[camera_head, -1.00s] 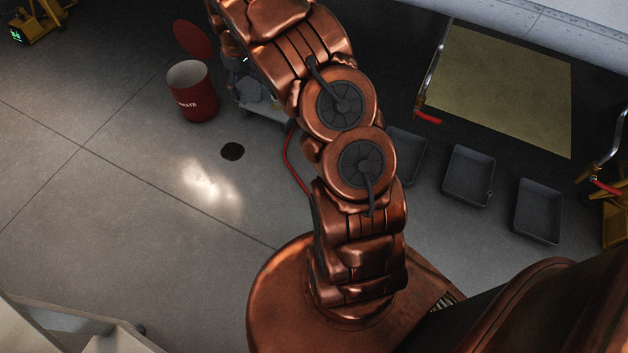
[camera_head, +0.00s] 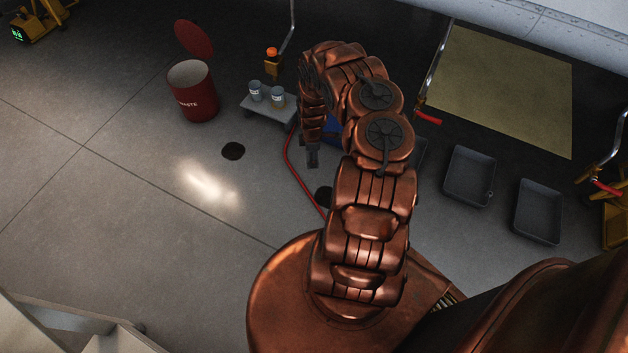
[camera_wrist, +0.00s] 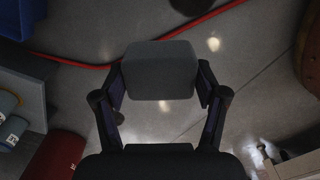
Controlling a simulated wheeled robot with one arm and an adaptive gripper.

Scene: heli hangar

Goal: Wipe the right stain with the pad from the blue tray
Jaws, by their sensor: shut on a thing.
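The right stain (camera_head: 324,196) is a dark patch on the floor beside the red hose, partly covered by my arm in the head view. The left stain (camera_head: 232,151) is a dark round spot on open floor. My gripper (camera_head: 312,160) hangs above the floor, up from the right stain in the picture. In the wrist view my gripper (camera_wrist: 160,85) is shut on the grey pad (camera_wrist: 160,70), a rounded block between both fingers. The blue tray (camera_head: 331,125) is mostly hidden behind my arm; its likely corner shows in the wrist view (camera_wrist: 22,18).
A red hose (camera_head: 292,165) curves over the floor by my gripper. A low stand (camera_head: 268,109) with two jars and a red waste bin (camera_head: 193,92) are at upper left. Grey trays (camera_head: 469,176) lie at right. Floor at left is clear.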

